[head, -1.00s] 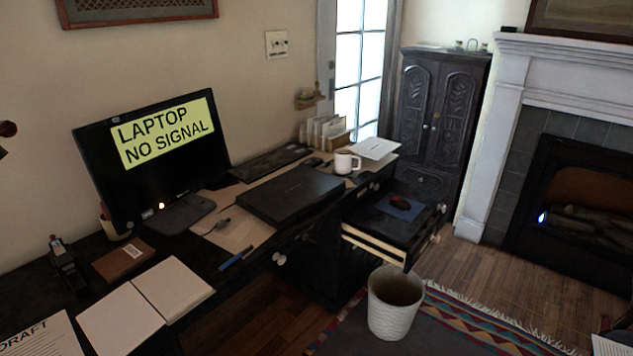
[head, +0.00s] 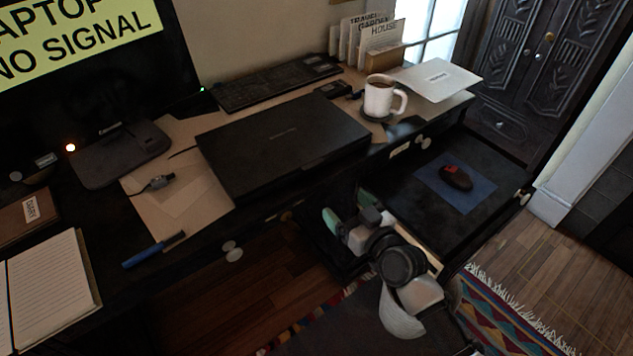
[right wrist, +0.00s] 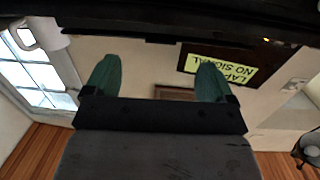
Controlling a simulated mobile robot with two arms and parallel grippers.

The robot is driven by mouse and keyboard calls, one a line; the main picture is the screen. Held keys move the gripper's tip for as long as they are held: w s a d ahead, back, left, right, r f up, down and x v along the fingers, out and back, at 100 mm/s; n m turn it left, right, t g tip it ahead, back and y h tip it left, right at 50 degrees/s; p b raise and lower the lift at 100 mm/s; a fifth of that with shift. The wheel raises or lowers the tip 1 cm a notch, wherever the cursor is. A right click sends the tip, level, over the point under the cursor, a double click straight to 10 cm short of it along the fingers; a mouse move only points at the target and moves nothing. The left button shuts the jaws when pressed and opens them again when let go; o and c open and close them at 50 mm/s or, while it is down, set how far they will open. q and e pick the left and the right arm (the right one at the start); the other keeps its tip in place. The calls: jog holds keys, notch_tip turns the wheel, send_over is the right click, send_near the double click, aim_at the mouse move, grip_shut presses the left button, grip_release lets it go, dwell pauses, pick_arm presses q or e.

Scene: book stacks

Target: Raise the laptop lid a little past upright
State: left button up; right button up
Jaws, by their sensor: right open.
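The black laptop (head: 283,148) lies shut on the desk, its lid flat and its front edge facing me. My right gripper (head: 350,210) is open and empty, with green fingertips. In the head view it appears just below the laptop's front right corner, in front of the desk, apart from the lid. In the right wrist view the two green fingers (right wrist: 157,80) are spread with nothing between them. A dark edge crosses the top of that view; I cannot tell if it is the laptop or the desk. My left gripper is not in view.
A white mug (head: 380,97) stands right of the laptop, and a keyboard (head: 275,84) lies behind it. The monitor (head: 80,60) reads "NO SIGNAL". An open drawer (head: 497,212) with a mouse (head: 456,178) juts out at right. A blue pen (head: 153,250) lies front left.

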aim_at(314, 166)
jog(key=shift+n+y, duration=0.3)
jog(key=shift+y, duration=0.2)
jog(key=x, duration=0.3)
jog(key=r+x, duration=0.1)
jog(key=x, duration=0.3)
jog(key=r+x, duration=0.1)
jog(key=x, duration=0.2)
jog(key=shift+w+a+r+b, duration=0.15)
jog(key=shift+w+b, duration=0.15)
jog(key=shift+b, duration=0.1)
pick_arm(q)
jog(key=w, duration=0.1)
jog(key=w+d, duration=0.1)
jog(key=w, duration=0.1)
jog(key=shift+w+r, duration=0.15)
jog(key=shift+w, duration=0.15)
pick_arm(e)
jog(key=shift+w+a, duration=0.2)
jog(key=shift+w, duration=0.1)
jog(key=c, duration=1.3)
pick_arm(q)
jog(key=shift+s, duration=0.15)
pick_arm(e)
jog(key=shift+r, duration=0.1)
